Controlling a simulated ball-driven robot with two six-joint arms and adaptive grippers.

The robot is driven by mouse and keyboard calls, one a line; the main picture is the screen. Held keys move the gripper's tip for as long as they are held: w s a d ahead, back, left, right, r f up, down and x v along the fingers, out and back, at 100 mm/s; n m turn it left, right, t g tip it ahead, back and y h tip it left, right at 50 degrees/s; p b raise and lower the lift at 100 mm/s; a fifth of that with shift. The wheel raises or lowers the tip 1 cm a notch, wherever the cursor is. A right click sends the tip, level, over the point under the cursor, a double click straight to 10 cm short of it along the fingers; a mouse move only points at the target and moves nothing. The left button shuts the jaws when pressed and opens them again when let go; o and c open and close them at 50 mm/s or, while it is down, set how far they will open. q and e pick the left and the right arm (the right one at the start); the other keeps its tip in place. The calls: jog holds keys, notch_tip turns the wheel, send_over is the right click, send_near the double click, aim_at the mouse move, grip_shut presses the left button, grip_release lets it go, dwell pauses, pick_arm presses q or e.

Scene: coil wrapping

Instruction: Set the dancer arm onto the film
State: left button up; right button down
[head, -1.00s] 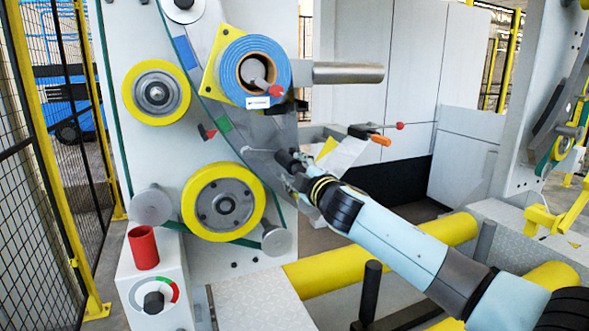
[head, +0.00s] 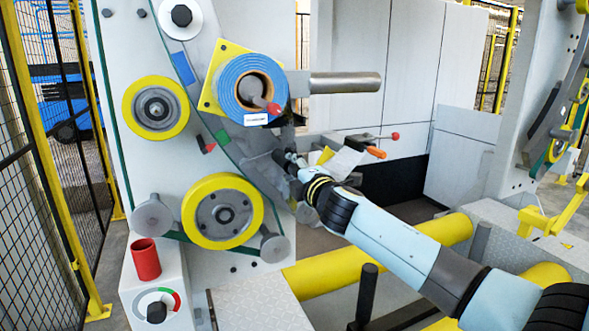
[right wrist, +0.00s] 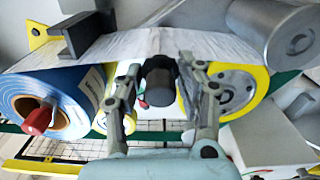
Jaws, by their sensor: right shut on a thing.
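My right gripper (head: 288,160) is at the machine's front plate, below and right of the blue film roll (head: 228,88). In the right wrist view its fingers (right wrist: 160,82) are shut on a dark round knob (right wrist: 159,68), which I take to be the dancer arm's handle. The rest of the dancer arm cannot be made out clearly. A pale, streaked film band (right wrist: 120,46) crosses behind the knob in the wrist view. Whether the arm touches the film cannot be told. The blue roll also shows at left in that view (right wrist: 20,88). My left gripper is not in view.
Yellow-rimmed wheels stand on the plate at upper left (head: 156,107) and lower middle (head: 222,212), with grey rollers (head: 153,214) nearby. A steel bar (head: 345,85) juts right from beside the roll. A red cylinder (head: 145,259) stands on the control box. A yellow tube (head: 320,268) runs below my arm.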

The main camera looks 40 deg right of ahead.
jog(key=shift+f, duration=0.1)
jog(key=c, duration=1)
grip_release()
jog(key=shift+c, duration=0.2)
jog(key=shift+a, duration=0.1)
jog(key=v, duration=1.2)
